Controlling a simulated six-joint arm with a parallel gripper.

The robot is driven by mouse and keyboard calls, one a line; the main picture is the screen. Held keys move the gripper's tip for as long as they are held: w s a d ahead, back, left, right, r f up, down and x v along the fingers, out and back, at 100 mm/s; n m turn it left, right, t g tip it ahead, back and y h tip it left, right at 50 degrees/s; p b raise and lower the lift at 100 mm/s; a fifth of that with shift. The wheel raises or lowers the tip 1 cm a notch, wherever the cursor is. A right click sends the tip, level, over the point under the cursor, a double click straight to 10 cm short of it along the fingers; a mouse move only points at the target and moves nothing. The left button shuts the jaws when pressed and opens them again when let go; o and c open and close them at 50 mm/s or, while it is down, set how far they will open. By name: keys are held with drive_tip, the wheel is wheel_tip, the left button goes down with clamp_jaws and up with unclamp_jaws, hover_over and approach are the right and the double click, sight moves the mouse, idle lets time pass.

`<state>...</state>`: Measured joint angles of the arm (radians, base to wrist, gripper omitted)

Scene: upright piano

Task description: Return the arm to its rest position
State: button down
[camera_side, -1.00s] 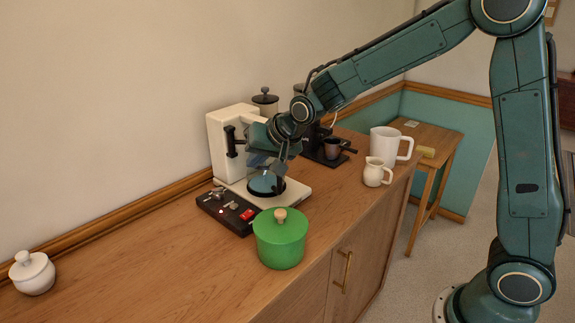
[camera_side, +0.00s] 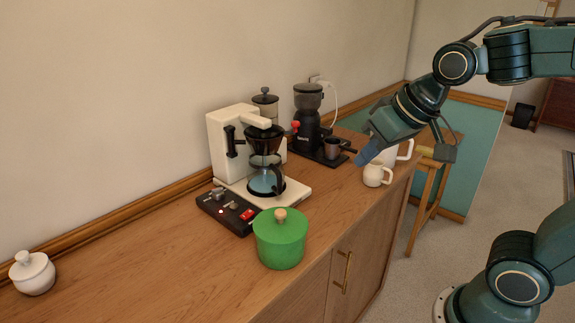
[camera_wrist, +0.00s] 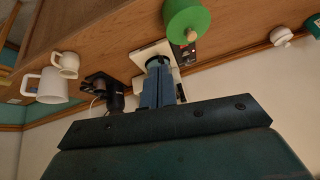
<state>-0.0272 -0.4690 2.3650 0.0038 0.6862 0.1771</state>
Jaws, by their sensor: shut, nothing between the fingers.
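My gripper (camera_side: 366,153) is in the air to the right of the coffee maker, in front of the white pitcher and above the small creamer. Its blue fingers (camera_wrist: 158,88) are shut with nothing between them. The coffee maker (camera_side: 228,150) stands on the wooden counter (camera_side: 160,260), with its glass carafe (camera_side: 266,178) on its base below the dark filter holder. The wrist view sees the counter from a turned angle, with my fingers partly covering the coffee maker.
A green lidded pot (camera_side: 280,242) stands at the counter's front edge. A black grinder (camera_side: 307,120), a small creamer (camera_side: 376,174) and a partly hidden white pitcher (camera_side: 405,150) stand to the right. A white sugar bowl (camera_side: 32,273) is at far left. The air above the counter's left is free.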

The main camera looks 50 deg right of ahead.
drive_tip(key=s+f+n, duration=0.1)
drive_tip(key=s, duration=0.8)
drive_tip(key=shift+s+d+f+n+g, duration=0.2)
drive_tip(key=shift+d+n+g, duration=0.15)
drive_tip(key=shift+n+g, duration=0.05)
